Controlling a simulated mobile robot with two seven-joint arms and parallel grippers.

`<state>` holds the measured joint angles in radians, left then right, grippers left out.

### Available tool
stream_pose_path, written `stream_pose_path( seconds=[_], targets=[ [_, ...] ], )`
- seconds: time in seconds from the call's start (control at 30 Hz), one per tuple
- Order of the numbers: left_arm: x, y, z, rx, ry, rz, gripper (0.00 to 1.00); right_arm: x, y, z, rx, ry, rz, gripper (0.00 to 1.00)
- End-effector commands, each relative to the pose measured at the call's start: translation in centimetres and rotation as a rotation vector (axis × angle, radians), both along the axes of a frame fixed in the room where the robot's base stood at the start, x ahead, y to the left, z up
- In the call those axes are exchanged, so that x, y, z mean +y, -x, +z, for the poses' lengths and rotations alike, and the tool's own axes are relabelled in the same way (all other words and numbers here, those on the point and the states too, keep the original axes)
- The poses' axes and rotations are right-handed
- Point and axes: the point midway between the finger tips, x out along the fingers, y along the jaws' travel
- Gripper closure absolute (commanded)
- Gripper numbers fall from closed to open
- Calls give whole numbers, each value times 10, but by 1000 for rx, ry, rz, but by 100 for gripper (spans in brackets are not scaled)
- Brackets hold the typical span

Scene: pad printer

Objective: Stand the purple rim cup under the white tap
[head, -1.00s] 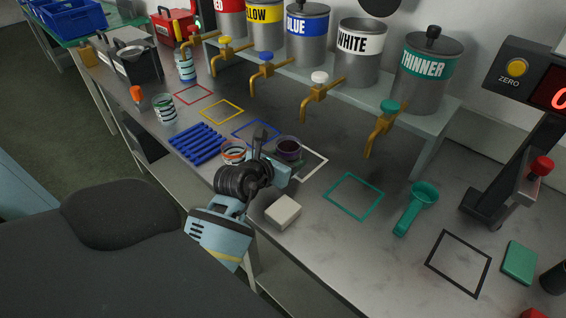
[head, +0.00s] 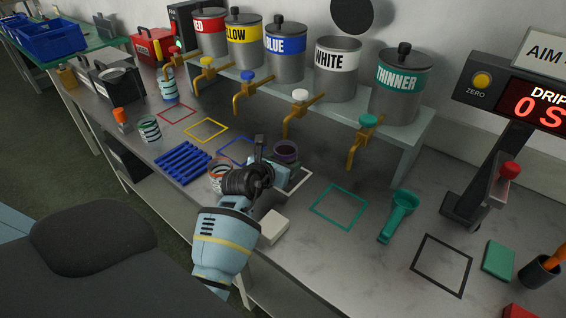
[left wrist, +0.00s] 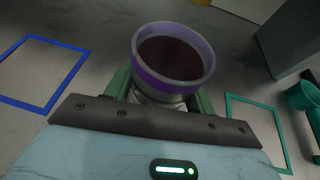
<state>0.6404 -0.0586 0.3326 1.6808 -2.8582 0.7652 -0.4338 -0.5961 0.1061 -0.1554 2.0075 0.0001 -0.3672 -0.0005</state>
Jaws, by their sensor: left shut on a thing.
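The purple rim cup (head: 286,149) holds dark liquid and is upright in my left gripper (head: 284,168). In the left wrist view the cup (left wrist: 150,82) sits between the green fingers (left wrist: 165,100), its purple rim facing up. The white tap (head: 297,114) has a white handle and brass spout under the WHITE can (head: 337,75). The white square outline (head: 307,182) on the bench is partly hidden by my gripper and the cup. My right gripper is not in view.
A striped cup (head: 216,180) stands left of my gripper, beside a blue rack (head: 183,163). A pale block (head: 273,227) lies in front. A teal outline (head: 338,207) and teal scoop (head: 398,216) are to the right. Other brass taps line the shelf.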

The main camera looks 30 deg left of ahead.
Motion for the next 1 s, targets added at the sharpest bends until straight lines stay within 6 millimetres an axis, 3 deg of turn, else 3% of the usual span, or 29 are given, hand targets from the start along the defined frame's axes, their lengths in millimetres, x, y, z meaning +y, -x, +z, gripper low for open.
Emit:
stream_pose_path(
  seconds=[0.87, 0.9, 1.0],
  targets=[
    [0, 1, -2, 0, 0, 0, 71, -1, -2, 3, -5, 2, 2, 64],
    [0, 1, -2, 0, 0, 0, 40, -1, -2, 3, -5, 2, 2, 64],
    [0, 1, -2, 0, 0, 0, 27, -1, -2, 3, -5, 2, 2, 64]
  ],
)
